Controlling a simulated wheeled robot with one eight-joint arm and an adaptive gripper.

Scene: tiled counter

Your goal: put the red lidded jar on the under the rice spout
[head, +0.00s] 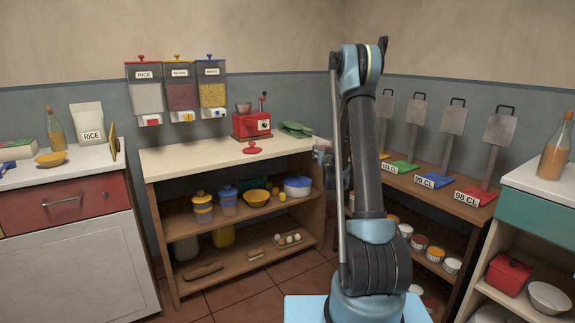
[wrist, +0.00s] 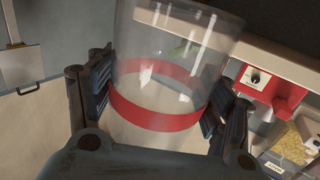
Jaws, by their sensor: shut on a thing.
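A clear jar with a red band (wrist: 155,125) fills the middle of the wrist view. My gripper (wrist: 157,88) is shut on it, with one dark finger pad on each side. No lid shows on the jar in this view. In the head view my arm hides most of the gripper and jar, near the counter's right end. The rice dispenser (head: 145,92) hangs on the back wall, leftmost of three, with a red and white spout (head: 150,120) above the counter. A red lid-like disc with a knob (head: 252,148) lies on the counter.
The counter (head: 190,158) is bare below the dispensers. A red grinder (head: 252,124) and a folded green cloth (head: 296,129) stand farther right on it. A rice bag (head: 88,122) and bottle (head: 57,132) stand on the left cabinet. Shelves below hold bowls and jars.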

